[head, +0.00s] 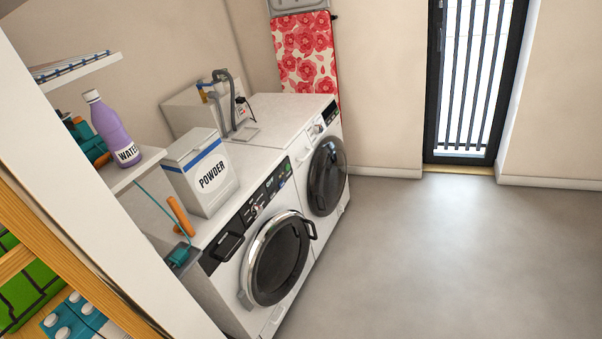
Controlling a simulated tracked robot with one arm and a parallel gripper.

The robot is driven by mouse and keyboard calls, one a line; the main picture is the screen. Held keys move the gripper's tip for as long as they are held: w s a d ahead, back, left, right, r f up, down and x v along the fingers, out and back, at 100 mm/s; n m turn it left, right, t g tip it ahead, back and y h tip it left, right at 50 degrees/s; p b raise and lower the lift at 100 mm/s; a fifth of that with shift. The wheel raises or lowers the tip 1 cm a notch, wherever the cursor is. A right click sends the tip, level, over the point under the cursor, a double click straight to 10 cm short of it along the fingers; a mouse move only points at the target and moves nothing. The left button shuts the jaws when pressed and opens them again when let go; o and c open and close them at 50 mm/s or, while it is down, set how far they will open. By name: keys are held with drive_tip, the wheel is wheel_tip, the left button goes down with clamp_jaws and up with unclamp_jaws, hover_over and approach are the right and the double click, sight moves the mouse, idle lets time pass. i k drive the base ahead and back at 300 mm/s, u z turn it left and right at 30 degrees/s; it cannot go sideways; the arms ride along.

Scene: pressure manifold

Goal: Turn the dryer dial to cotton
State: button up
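Two white front-loading machines stand side by side along the left wall; I cannot tell which is the dryer. The nearer machine (286,224) has a chrome-ringed round door (279,258) and a dark control panel with a small dial (255,211). The farther machine (302,151) has a dark round door (327,176) and a panel with a small light dial (317,129). Both dials are too small to read their settings or the cotton mark. Both doors look shut. My gripper is not in view.
A powder box (205,174) stands on the nearer machine. A purple bottle (116,130) sits on a shelf (134,171), near an orange-handled item (181,216). A white wall edge (95,190) fills the left foreground. The grey floor (440,250) is clear toward the barred glass door (474,75).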

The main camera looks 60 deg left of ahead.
sight(256, 209)
drive_tip(key=u, duration=0.3)
drive_tip(key=i, duration=1.3)
drive_tip(key=u, duration=0.95)
drive_tip(key=i, duration=0.6)
drive_tip(key=u, duration=0.3)
drive_tip(key=k, duration=0.95)
drive_tip(key=u, duration=0.2)
drive_tip(key=i, duration=0.95)
drive_tip(key=z, duration=0.1)
